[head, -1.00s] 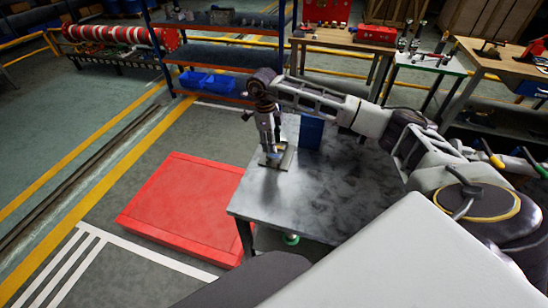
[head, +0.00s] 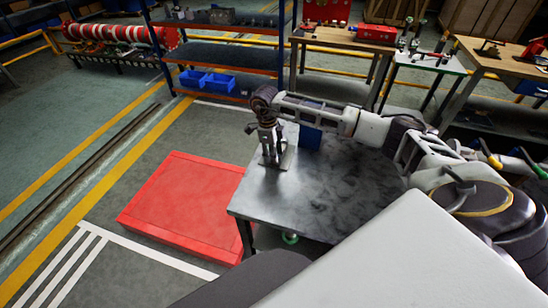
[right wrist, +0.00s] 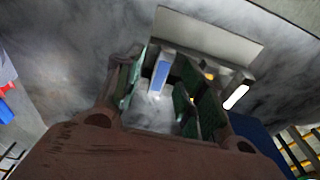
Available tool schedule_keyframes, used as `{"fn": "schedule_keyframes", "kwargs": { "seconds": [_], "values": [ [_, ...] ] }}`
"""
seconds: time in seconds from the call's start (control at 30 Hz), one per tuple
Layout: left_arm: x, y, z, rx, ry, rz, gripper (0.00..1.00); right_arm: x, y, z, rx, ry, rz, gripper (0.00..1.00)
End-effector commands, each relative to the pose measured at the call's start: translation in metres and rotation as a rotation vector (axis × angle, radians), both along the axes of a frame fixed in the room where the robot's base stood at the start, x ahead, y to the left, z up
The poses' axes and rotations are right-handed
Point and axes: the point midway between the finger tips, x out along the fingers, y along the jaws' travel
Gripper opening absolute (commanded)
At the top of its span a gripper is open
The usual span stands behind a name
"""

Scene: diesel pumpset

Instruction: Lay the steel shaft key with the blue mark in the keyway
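The shaft key with the blue mark (right wrist: 160,75) shows in the right wrist view, standing out from a pale grey holder plate (right wrist: 205,35). My right gripper (right wrist: 165,108) is open, with its green-padded fingers on either side of the blue-marked key and gaps between. I cannot tell how deep the key sits between the fingers. In the head view my right gripper (head: 272,163) points down at the small plate on the steel table (head: 325,200). The keyway cannot be made out. My left gripper is out of view.
A white-topped piece (right wrist: 235,97) and a yellow-marked piece (right wrist: 210,76) are close to the right finger. A blue block (head: 310,137) stands on the table behind the gripper. A red platform (head: 185,205) lies on the floor to the left. The table's front is clear.

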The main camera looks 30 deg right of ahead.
Motion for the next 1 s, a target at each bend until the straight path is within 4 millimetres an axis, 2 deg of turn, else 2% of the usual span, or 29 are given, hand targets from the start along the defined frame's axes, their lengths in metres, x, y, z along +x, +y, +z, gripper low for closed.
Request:
{"fn": "schedule_keyframes", "kwargs": {
  "seconds": [0.07,0.3,0.37,0.77,1.0],
  "values": [
    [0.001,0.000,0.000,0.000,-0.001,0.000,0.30,0.000,0.000,0.000,0.000,0.000,0.000,0.37],
    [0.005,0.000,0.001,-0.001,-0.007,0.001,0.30,0.000,0.000,0.000,0.000,0.000,0.000,0.06],
    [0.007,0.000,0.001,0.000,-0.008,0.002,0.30,0.000,0.000,0.000,0.000,0.000,0.000,0.00],
    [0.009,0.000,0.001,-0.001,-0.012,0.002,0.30,0.000,0.000,0.003,0.000,-0.001,0.000,0.00],
    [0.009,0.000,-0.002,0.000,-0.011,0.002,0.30,0.001,0.000,0.021,0.000,-0.004,0.001,0.00]
  ]
}}
